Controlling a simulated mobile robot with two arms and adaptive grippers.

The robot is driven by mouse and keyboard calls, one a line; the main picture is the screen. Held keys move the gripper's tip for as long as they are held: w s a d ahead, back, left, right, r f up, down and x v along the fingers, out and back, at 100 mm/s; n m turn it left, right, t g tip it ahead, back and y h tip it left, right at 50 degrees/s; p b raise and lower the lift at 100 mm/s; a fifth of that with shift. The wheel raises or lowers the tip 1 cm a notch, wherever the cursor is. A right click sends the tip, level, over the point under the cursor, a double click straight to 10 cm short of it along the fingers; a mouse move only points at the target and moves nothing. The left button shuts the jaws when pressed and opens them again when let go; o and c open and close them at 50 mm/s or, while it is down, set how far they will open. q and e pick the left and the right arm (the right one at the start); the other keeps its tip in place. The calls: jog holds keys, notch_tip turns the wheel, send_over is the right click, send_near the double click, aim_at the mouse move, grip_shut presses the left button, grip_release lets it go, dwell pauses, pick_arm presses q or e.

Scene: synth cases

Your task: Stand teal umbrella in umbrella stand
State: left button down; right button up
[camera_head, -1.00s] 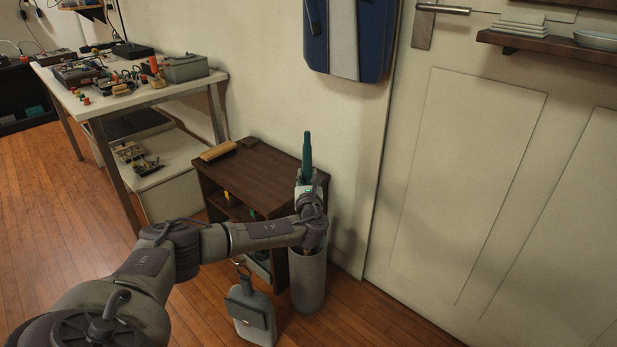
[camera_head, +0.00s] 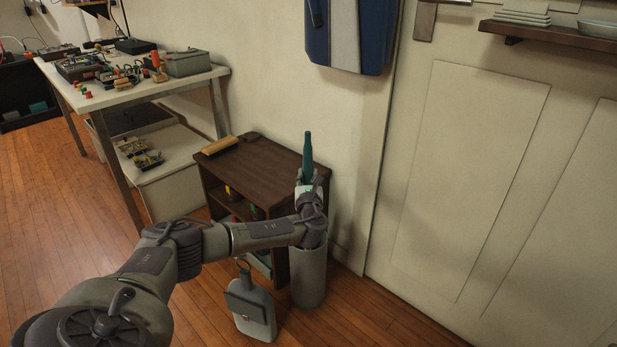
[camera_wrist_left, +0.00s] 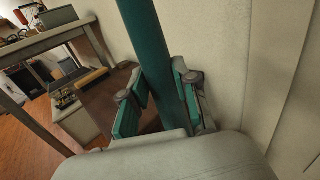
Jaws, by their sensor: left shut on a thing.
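The teal umbrella (camera_head: 307,152) stands upright in my left gripper (camera_head: 308,188), its top rising above the fingers. In the left wrist view my left gripper (camera_wrist_left: 158,100) is shut around the teal shaft (camera_wrist_left: 150,50), with a finger on each side. The grey cylindrical umbrella stand (camera_head: 308,275) is on the floor directly below the gripper, beside the dark shelf. My forearm and wrist hide the stand's mouth and the umbrella's lower part, so I cannot tell how deep its tip is. My right gripper is not in view.
A dark wooden shelf (camera_head: 262,170) stands left of the stand, with a brush (camera_head: 220,146) on top. The wall and door (camera_head: 470,180) are close behind and right. Floor at right front is clear.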

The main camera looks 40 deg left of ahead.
pick_arm(q)
jog(key=c, duration=0.8)
grip_release()
jog(key=shift+s, duration=0.1)
